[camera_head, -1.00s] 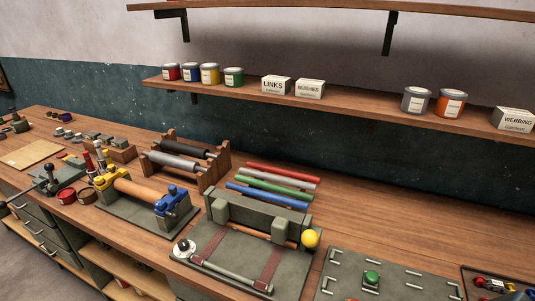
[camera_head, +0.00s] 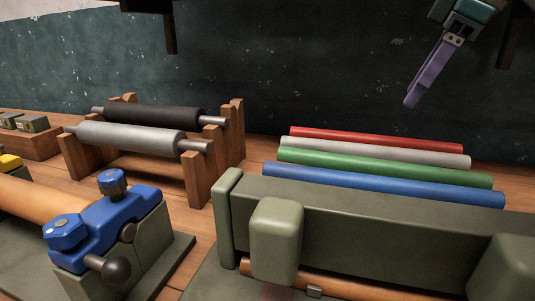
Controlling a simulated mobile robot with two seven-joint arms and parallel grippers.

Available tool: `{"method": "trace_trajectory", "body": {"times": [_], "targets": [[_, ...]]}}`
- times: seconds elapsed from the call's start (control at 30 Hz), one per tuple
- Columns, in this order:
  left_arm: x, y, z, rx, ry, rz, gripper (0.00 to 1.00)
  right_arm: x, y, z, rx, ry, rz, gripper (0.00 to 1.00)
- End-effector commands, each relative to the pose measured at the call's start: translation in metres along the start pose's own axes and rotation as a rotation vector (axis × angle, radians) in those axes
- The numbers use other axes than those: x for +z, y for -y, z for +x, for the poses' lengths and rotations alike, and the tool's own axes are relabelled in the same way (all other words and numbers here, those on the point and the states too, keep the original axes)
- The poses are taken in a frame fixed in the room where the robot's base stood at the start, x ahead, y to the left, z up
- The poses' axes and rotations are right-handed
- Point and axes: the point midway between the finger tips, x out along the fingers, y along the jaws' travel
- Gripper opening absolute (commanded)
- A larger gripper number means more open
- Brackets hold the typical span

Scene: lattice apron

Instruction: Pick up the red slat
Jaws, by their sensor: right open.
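The red slat (camera_head: 375,139) is a long round red rod lying on the wooden bench, at the back of a row of rods near the wall. In front of it lie a white rod (camera_head: 400,154), a green rod (camera_head: 385,167) and a blue rod (camera_head: 385,184), roughly parallel. My right gripper (camera_head: 412,101) shows at the upper right with purple fingers pointing down. It is open and empty, above the right part of the red slat and apart from it. My left gripper is out of view.
A green-grey fixture (camera_head: 350,225) stands in front of the rods. On the left, a wooden rack (camera_head: 200,180) holds a black roller (camera_head: 150,115) and a grey roller (camera_head: 125,137). A blue clamp (camera_head: 100,225) is at the lower left. The dark wall (camera_head: 300,60) rises close behind the red slat.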

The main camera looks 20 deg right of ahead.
Motion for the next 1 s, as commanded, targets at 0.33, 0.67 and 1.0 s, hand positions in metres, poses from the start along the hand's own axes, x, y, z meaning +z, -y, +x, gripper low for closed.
{"method": "trace_trajectory", "body": {"times": [0.33, 0.67, 1.0], "targets": [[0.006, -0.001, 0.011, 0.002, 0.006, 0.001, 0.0, 0.003, -0.007, 0.032, 0.003, -0.022, 0.018, 0.52], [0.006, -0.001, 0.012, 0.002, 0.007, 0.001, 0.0, -0.002, -0.005, 0.072, 0.003, -0.021, 0.016, 0.52], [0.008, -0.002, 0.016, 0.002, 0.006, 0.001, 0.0, -0.003, -0.006, 0.096, 0.008, -0.024, 0.015, 0.52]]}}
